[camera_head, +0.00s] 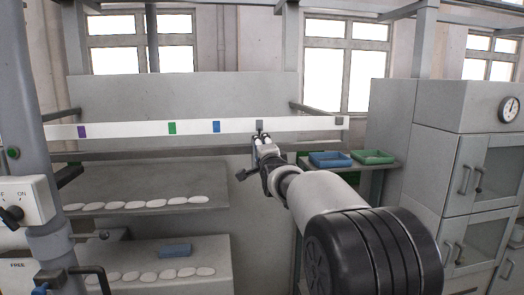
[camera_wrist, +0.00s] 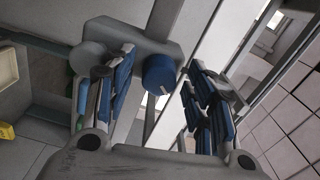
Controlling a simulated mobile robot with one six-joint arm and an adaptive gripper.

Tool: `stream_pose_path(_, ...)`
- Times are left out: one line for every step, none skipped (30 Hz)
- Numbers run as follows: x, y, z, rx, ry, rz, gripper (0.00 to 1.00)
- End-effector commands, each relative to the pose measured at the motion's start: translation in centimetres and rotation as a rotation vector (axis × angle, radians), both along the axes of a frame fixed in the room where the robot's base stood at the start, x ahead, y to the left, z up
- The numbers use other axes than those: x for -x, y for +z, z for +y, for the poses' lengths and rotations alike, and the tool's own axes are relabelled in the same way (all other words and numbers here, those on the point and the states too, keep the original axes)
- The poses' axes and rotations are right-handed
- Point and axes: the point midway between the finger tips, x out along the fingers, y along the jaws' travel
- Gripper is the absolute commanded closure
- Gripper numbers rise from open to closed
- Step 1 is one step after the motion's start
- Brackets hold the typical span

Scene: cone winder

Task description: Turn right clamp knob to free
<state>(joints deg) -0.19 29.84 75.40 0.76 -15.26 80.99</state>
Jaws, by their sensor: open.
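A blue round knob (camera_wrist: 158,72) with a pale mark on its face shows in the wrist view, fixed to a grey bracket (camera_wrist: 118,38). My gripper (camera_wrist: 160,82) is open, with one blue-padded finger on each side of the knob. Gaps show between the pads and the knob, and I cannot see any contact. In the head view my gripper (camera_head: 260,140) reaches up to the white rail (camera_head: 300,124), near a small grey block on it. The knob cannot be made out there. I cannot read the knob's setting.
Purple, green and blue tags sit along the white rail. A grey cabinet (camera_head: 460,170) is at right. A post with a switch box (camera_head: 25,202) and a FREE label stands at left.

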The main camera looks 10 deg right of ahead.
Motion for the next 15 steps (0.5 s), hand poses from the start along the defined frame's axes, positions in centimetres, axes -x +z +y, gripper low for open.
stream_pose_path(0.0, 0.0, 0.0, 0.000, 0.000, 0.000, 0.49)
stream_pose_path(0.0, 0.0, 0.0, 0.000, 0.000, 0.000, 0.49)
stream_pose_path(0.0, 0.0, 0.0, 0.001, 0.000, 0.000, 0.49)
stream_pose_path(0.0, 0.0, 0.0, 0.001, 0.000, 0.000, 0.49)
stream_pose_path(0.0, 0.0, 0.0, 0.001, 0.000, 0.000, 0.49)
stream_pose_path(0.0, 0.0, 0.0, 0.001, 0.000, 0.000, 0.49)
stream_pose_path(0.0, 0.0, 0.0, 0.001, 0.000, 0.000, 0.49)
stream_pose_path(0.1, 0.0, 0.0, 0.001, 0.000, 0.000, 0.49)
stream_pose_path(0.2, 0.0, 0.0, 0.001, 0.000, 0.000, 0.49)
stream_pose_path(0.4, 0.0, 0.0, 0.001, 0.000, 0.000, 0.49)
stream_pose_path(0.6, 0.0, 0.0, 0.001, 0.000, 0.001, 0.49)
stream_pose_path(1.0, 0.1, 0.0, 0.001, 0.000, 0.000, 0.49)
stream_pose_path(1.3, 0.1, 0.0, 0.001, 0.000, 0.000, 0.49)
stream_pose_path(1.8, 0.1, 0.0, 0.001, 0.000, 0.000, 0.49)
stream_pose_path(2.4, 0.1, 0.0, 0.001, 0.000, 0.000, 0.49)
